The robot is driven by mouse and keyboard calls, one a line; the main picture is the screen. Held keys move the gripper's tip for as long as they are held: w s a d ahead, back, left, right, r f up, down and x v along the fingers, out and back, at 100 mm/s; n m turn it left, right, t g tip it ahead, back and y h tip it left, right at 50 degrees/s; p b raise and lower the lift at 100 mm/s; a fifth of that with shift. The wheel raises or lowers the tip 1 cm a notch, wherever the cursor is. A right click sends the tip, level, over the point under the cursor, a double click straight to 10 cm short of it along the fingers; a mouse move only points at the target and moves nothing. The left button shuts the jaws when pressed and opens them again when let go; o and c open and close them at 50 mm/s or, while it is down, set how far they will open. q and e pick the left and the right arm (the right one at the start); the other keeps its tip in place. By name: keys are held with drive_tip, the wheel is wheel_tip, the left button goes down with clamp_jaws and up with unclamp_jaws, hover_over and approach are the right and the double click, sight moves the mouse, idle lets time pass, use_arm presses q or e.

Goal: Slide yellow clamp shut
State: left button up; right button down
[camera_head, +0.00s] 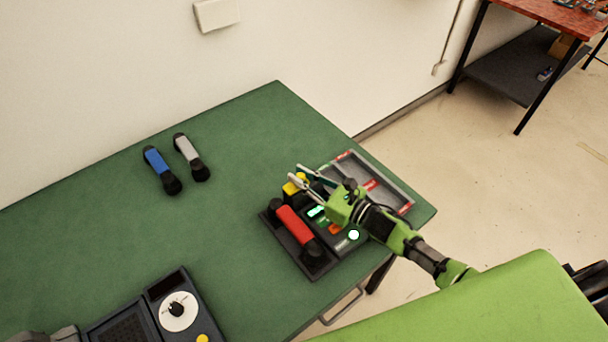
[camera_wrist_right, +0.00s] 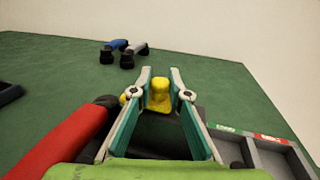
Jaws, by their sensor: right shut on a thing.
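The yellow clamp (camera_head: 290,187) is a small yellow piece at the back of the dark phone base on the green table, near the red handset. In the right wrist view the yellow clamp (camera_wrist_right: 158,95) stands between the fingertips. My right gripper (camera_head: 299,178) reaches over the base from the right and is shut on the clamp; it also shows in the right wrist view (camera_wrist_right: 160,90). The fingers partly cover the clamp in the head view, and its lower part is hard to see.
The red handset (camera_head: 297,230) lies in its cradle just left of my right gripper. A grey tray (camera_head: 400,207) with coloured labels is to the right. Blue (camera_head: 157,160) and grey (camera_head: 187,150) handsets lie far left. A dial unit (camera_head: 205,325) is front left. The table's middle is clear.

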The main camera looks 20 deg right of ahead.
sight(288, 191)
drive_tip(key=a, duration=0.1)
drive_tip(key=s+a, duration=0.1)
drive_tip(key=a, duration=0.2)
drive_tip(key=shift+s+a+b, duration=0.25)
drive_tip(key=shift+s+b, duration=0.1)
drive_tip(key=shift+b, duration=0.05)
drive_tip(key=shift+d, duration=0.1)
drive_tip(key=c, duration=2.3)
unclamp_jaws()
drive_tip(key=o, duration=0.4)
drive_tip(key=shift+a, duration=0.2)
drive_tip(key=shift+d, duration=0.15)
drive_tip(key=v, duration=1.2)
